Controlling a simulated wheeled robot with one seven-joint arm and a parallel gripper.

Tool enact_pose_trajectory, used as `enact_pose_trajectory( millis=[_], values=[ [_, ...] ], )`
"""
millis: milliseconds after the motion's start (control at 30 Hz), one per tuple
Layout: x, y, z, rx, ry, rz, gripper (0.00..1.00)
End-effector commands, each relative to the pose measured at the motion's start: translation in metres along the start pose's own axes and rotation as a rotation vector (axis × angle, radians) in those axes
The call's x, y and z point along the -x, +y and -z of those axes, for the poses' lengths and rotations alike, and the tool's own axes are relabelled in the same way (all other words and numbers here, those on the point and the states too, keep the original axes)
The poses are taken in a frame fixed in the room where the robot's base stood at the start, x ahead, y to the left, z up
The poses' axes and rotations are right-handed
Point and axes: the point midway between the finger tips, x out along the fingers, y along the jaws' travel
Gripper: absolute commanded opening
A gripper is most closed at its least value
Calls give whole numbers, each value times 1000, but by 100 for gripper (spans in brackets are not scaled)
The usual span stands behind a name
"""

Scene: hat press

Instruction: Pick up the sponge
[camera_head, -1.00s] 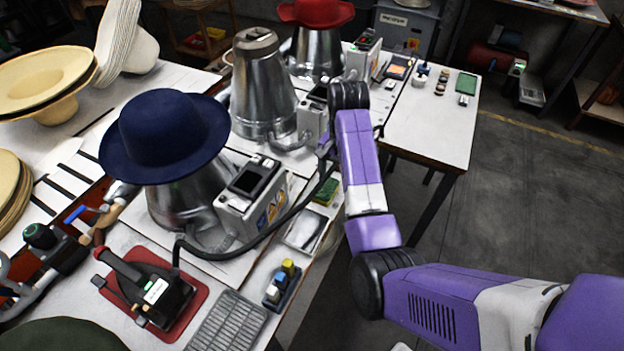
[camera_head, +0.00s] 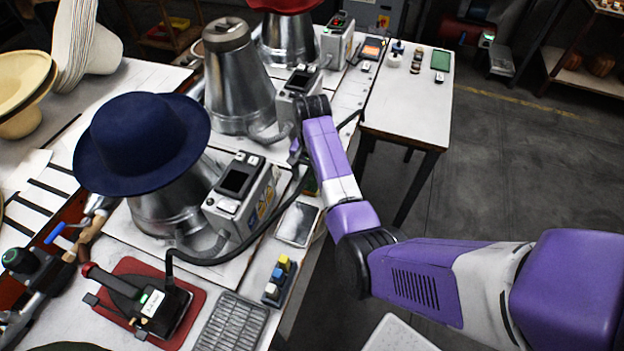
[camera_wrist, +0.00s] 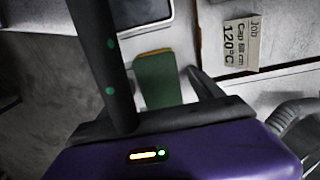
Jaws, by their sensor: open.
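The sponge (camera_wrist: 158,82) is a green block with a yellowish edge, lying on the pale table in the wrist view. My gripper (camera_wrist: 150,55) is open, its dark fingers on either side of the sponge in that picture. No grip on it shows, and I cannot tell the height left above it. In the head view only a small green part of the sponge (camera_head: 312,187) shows below my arm's wrist, beside the control box. My fingers are hard to make out there.
A grey tray (camera_head: 297,224) lies just in front of the sponge. A control box (camera_head: 240,190) with a black hose and a hat press with a navy hat (camera_head: 142,143) stand to its left. A card reading 120°C (camera_wrist: 241,43) lies nearby. The floor at right is open.

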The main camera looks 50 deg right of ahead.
Motion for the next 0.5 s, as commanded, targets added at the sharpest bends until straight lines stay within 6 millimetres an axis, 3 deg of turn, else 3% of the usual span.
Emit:
enact_pose_trajectory(
  millis=[200,500],
  values=[
    [-1,0,0,0,0,0,75],
    [-1,0,0,0,0,0,18]
  ],
)
